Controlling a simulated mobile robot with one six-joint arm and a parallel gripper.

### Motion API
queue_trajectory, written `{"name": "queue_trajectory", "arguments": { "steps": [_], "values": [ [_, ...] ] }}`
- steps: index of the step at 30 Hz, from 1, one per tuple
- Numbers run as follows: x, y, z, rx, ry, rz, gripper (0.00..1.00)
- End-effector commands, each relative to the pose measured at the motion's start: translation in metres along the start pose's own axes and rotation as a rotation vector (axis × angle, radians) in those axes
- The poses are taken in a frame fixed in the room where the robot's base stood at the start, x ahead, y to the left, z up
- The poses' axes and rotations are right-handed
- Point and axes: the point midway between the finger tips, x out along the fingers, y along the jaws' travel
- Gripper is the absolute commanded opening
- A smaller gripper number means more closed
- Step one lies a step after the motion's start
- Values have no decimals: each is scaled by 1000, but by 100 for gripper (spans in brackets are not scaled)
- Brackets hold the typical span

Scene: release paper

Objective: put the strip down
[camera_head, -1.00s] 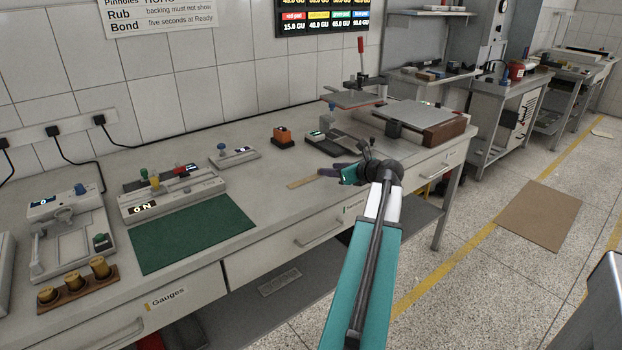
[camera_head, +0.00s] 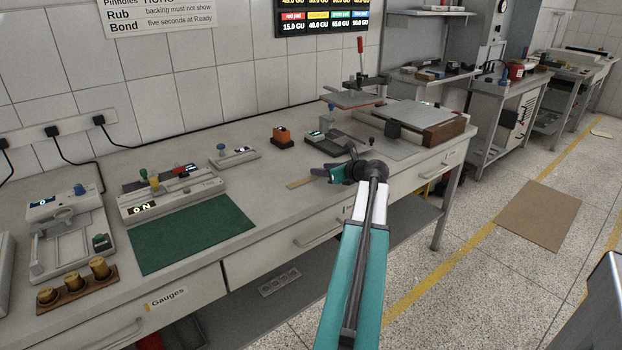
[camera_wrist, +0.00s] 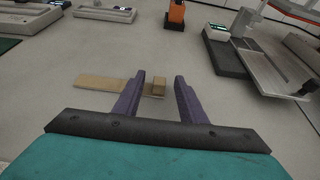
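A flat tan strip (camera_head: 299,183) lies on the bench, and it also shows in the wrist view (camera_wrist: 98,83), to the left of my left finger. A small tan block (camera_wrist: 158,87) shows between my fingers, with a pale flat piece under it. The left finger hides whether this joins the strip. My gripper (camera_head: 319,171) is low over the bench at the strip's right end. Contact with the bench cannot be told.
A green mat (camera_head: 192,234) lies left on the bench. A lever press with a flat plate (camera_head: 352,98) stands at the right. Bare bench surrounds the strip.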

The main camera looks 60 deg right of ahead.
Motion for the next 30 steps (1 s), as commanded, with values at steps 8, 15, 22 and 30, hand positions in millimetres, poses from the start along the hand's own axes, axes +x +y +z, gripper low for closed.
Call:
{"name": "queue_trajectory", "arguments": {
  "steps": [8, 15, 22, 30],
  "values": [
    [0, 0, 0, 0, 0, 1, 38],
    [0, 1, 0, 0, 0, 1, 34],
    [0, 1, 0, 0, 0, 1, 0],
    [0, 1, 1, 0, 0, 2, 0]
  ]
}}
